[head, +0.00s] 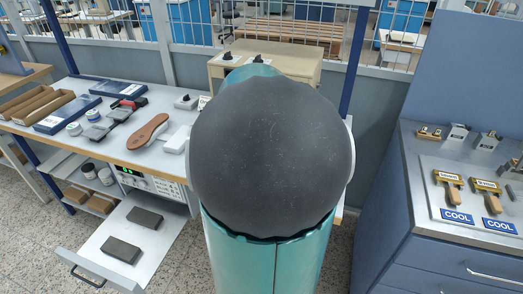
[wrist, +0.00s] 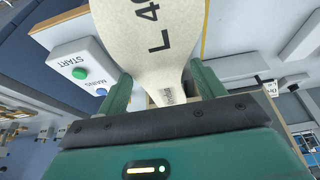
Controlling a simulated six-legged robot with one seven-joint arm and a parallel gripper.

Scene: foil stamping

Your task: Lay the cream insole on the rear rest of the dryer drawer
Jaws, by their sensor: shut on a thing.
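The cream insole (wrist: 135,45) fills the upper middle of the wrist view, marked "L 4" with the rest cut off. My gripper (wrist: 163,88) is shut on its narrow part, one green finger on each side. In the head view my arm hides the gripper and the insole. The dryer drawer (head: 167,233) is pulled open at the lower left. Two dark rests lie in it, apart: the rear rest (head: 145,218) nearer the dryer and the front rest (head: 121,250) nearer the handle. Both rests look bare.
The dryer (head: 150,180) with a green display sits under the bench (head: 110,150). A brown insole (head: 148,131), blue boxes and small tools lie on the bench. A blue cabinet (head: 440,245) with COOL-labelled tools stands right. A START button box (wrist: 80,72) shows in the wrist view.

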